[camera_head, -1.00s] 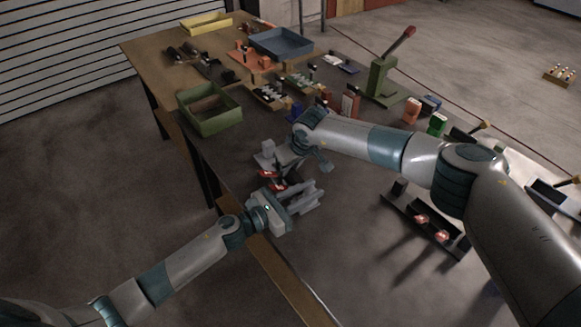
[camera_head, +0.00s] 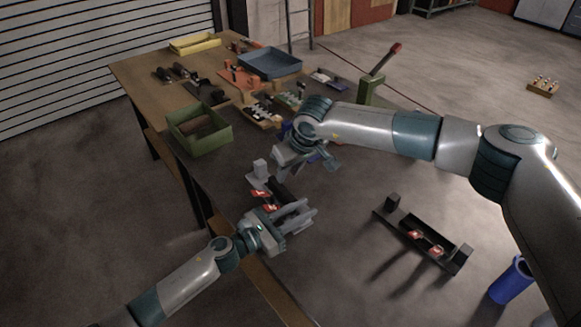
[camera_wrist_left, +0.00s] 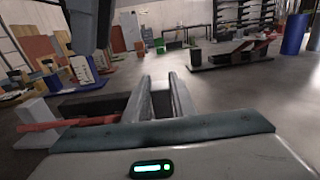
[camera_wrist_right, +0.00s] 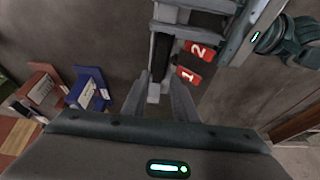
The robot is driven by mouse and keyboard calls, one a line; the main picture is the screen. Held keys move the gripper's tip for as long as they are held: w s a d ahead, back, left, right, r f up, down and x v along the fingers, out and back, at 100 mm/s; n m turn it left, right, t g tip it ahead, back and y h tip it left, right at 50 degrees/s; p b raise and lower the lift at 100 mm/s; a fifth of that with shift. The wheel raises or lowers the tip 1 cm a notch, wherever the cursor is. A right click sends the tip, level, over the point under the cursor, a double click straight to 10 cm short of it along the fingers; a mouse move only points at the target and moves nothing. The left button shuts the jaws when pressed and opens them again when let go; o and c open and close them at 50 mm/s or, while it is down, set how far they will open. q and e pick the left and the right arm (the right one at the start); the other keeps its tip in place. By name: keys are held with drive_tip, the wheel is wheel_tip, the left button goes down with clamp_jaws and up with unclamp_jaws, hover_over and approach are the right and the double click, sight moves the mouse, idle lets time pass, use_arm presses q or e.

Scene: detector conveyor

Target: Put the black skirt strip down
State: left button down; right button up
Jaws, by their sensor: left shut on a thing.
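The black skirt strip (camera_head: 281,190) shows as a short dark bar at the grey fixture by the table's near edge. It also shows in the left wrist view (camera_wrist_left: 95,104) and the right wrist view (camera_wrist_right: 162,50). My left gripper (camera_head: 297,216) is shut on it from the near side; its fingers (camera_wrist_left: 162,85) partly hide the grip. I cannot tell if the strip rests on the fixture. My right gripper (camera_head: 328,160) is over the far side of the fixture, open and empty, with a grey block (camera_wrist_right: 154,92) beyond its fingertips. Red tags 1 (camera_wrist_right: 187,75) and 2 (camera_wrist_right: 199,50) lie beside the strip.
A green bin (camera_head: 200,146), a blue tray (camera_head: 270,64) and a yellow tray (camera_head: 195,44) stand further back. The surface between fixture and rack is clear.

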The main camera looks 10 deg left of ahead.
use_arm(q)
drive_tip(key=shift+a, duration=0.1)
use_arm(e)
drive_tip(key=shift+v, duration=1.1)
use_arm(q)
drive_tip(key=c, duration=1.4)
unclamp_jaws()
drive_tip(key=v, duration=1.1)
drive_tip(key=shift+a, duration=0.15)
drive_tip(key=shift+s+a, duration=0.25)
drive_tip(key=shift+s, duration=0.05)
